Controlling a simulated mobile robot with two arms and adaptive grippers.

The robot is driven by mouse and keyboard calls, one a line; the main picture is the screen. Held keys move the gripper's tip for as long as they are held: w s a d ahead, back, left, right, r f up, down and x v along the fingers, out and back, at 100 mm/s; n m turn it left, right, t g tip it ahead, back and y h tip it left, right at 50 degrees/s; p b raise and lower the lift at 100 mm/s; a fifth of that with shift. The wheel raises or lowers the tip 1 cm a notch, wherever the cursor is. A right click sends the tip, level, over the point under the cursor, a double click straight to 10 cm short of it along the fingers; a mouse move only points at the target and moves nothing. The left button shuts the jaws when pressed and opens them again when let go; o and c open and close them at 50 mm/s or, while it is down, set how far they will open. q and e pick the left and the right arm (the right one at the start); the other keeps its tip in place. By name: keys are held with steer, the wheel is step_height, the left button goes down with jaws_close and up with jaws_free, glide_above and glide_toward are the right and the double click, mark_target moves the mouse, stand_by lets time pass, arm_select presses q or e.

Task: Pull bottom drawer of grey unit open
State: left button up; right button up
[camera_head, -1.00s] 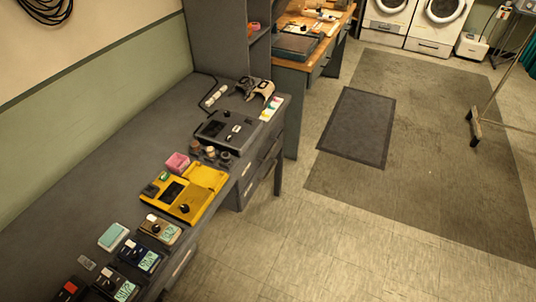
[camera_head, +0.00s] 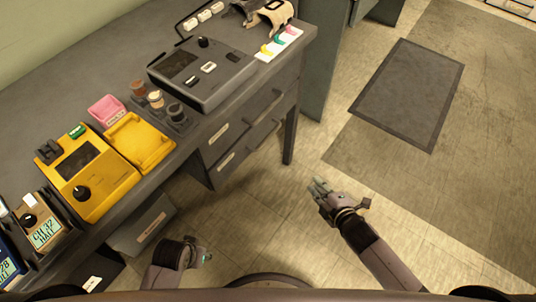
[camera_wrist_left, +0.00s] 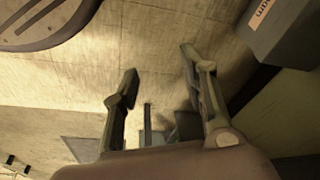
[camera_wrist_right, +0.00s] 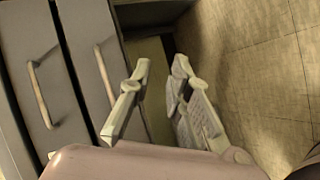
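The grey unit (camera_head: 283,83) is the drawer block under the far end of the grey desk. Its bottom drawer (camera_head: 238,157) has a label and a bar handle and looks shut below the upper drawer. In the right wrist view the bottom drawer's handle (camera_wrist_right: 105,76) stands to the left of my fingers. My right gripper (camera_head: 318,186) is open and empty, in front of the unit to its right, apart from the handle. My left gripper (camera_head: 208,256) shows low in the head view. In the left wrist view its fingers (camera_wrist_left: 158,62) are apart and empty.
Another labelled grey drawer or box (camera_head: 142,224) is under the desk at the lower left. A desk leg (camera_head: 290,135) stands beside the unit. A yellow device (camera_head: 90,172) and a dark console (camera_head: 200,70) lie on the desktop. The floor to the right is clear, with a dark mat (camera_head: 408,93).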

steer(key=a+r+n+t+y+b, duration=0.2)
steer(key=a+r+n+y+b, duration=0.1)
steer(key=a+r+n+b, duration=0.25)
steer(key=b, duration=0.2)
glide_toward(268, 137)
steer(key=w+f, duration=0.1)
steer(key=shift+n, duration=0.25)
steer(key=b+x, duration=0.1)
steer(key=x, duration=0.7)
steer(key=shift+w+a+b, duration=0.1)
steer(key=shift+a+b, duration=0.25)
steer(key=shift+a, duration=0.05)
arm_select(q)
step_height(268, 137, up, 7)
steer(key=w+t, duration=0.2)
steer(key=shift+w+d+t, duration=0.3)
steer(key=shift+d+t, duration=0.05)
steer(key=shift+t, duration=0.05)
arm_select(e)
steer(key=shift+w+a, duration=0.1)
steer(key=shift+w, duration=0.15)
arm_select(q)
steer(key=shift+r, duration=0.1)
arm_select(e)
steer(key=shift+c, duration=0.2)
jaws_close()
